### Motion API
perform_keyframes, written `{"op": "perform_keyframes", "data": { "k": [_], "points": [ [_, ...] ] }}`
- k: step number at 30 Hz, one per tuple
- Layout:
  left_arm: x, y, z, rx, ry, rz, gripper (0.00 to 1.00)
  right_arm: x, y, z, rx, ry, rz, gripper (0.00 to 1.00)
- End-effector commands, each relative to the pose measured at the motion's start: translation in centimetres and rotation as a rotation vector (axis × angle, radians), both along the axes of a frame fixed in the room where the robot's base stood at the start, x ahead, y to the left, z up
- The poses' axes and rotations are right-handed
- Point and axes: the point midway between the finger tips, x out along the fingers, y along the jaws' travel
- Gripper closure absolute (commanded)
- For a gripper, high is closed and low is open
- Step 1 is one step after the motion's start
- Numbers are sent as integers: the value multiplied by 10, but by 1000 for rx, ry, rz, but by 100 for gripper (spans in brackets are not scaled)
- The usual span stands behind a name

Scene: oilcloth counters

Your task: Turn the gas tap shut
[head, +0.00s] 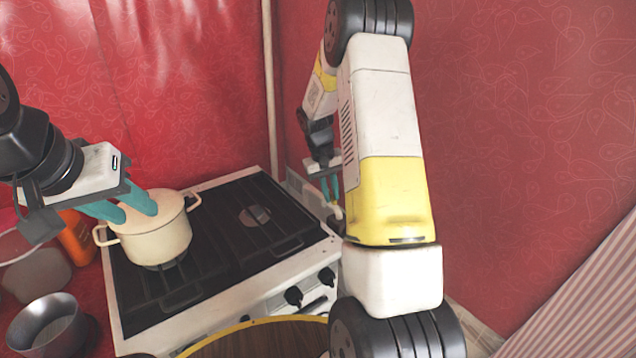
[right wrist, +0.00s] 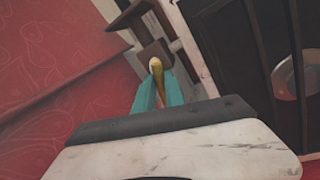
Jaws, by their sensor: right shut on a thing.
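The gas tap's yellow lever (right wrist: 157,75) stands between the teal fingers of my right gripper (right wrist: 154,88) in the right wrist view, with its pale rounded end showing. The gripper is shut on it. In the head view my right gripper (head: 331,190) is low behind the stove's right side, by the wall, partly beside my own right arm. The tap is too small there to tell its angle. My left gripper (head: 138,212) is open and empty, its teal fingers apart in front of or over the cream pot.
The cream pot (head: 160,240) sits on the left of the black-topped stove (head: 225,232). A pale pipe (head: 270,90) runs down the red wall. A grey metal pot (head: 50,322) and an orange container (head: 78,238) are at the left. A round wooden top (head: 260,342) is in front.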

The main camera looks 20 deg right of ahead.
Motion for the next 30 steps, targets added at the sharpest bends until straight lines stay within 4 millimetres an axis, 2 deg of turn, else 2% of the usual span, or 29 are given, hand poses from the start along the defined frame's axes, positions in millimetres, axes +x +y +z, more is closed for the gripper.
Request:
{"op": "perform_keyframes", "data": {
  "k": [15, 30],
  "points": [
    [0, 0, 0, 0, 0, 0, 64, 11, 28, 0, -1, -1, -488, 100],
    [0, 0, 0, 0, 0, 0, 64, 31, 46, 0, 1, -2, -949, 100]
  ]
}}
